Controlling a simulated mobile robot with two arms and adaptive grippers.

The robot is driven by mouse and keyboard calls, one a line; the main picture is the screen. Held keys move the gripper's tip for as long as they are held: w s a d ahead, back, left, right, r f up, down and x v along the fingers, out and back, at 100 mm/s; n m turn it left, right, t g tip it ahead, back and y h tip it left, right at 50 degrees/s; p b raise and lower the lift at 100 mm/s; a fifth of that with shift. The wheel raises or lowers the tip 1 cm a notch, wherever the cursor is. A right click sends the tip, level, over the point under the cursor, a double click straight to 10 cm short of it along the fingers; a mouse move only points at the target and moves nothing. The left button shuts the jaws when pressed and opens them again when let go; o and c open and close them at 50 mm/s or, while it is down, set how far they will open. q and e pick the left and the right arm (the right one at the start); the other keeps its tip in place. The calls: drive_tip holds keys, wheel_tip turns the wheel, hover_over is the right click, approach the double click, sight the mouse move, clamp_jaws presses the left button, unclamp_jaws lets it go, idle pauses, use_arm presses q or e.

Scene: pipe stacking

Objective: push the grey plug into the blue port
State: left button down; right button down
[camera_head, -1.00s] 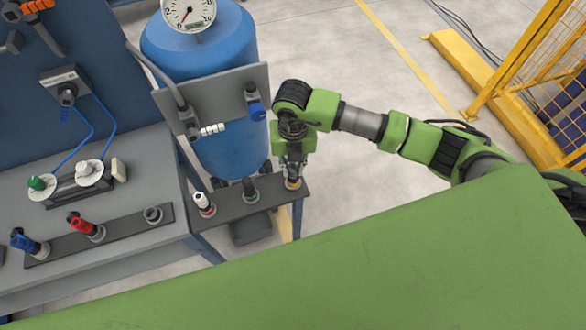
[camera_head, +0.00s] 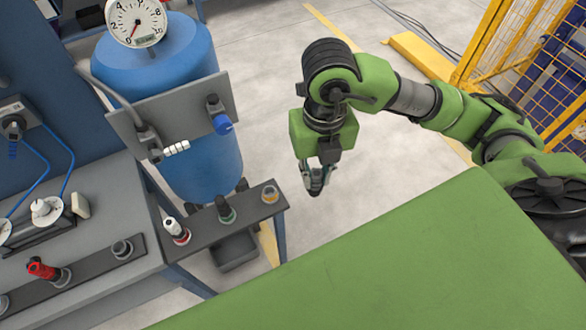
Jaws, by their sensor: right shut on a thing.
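My right gripper (camera_head: 317,188) hangs over the floor, to the right of the small dark rack, pointing down. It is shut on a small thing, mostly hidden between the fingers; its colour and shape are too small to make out. A bright blue fitting (camera_head: 222,124), which looks like the blue port, sits on the grey panel (camera_head: 185,112) in front of the blue tank. The gripper is apart from it, to its right and lower in the picture. My left gripper is not in view.
A gauge (camera_head: 136,22) tops the blue tank (camera_head: 180,60). A yellow fence (camera_head: 500,45) stands at right.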

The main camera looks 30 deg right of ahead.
drive_tip(key=shift+s+d+r, duration=0.4)
drive_tip(key=shift+s+d, duration=0.1)
drive_tip(key=shift+s, duration=0.2)
wheel_tip(320, 180, up, 8)
drive_tip(key=p, duration=0.5)
drive_tip(key=shift+p, duration=0.3)
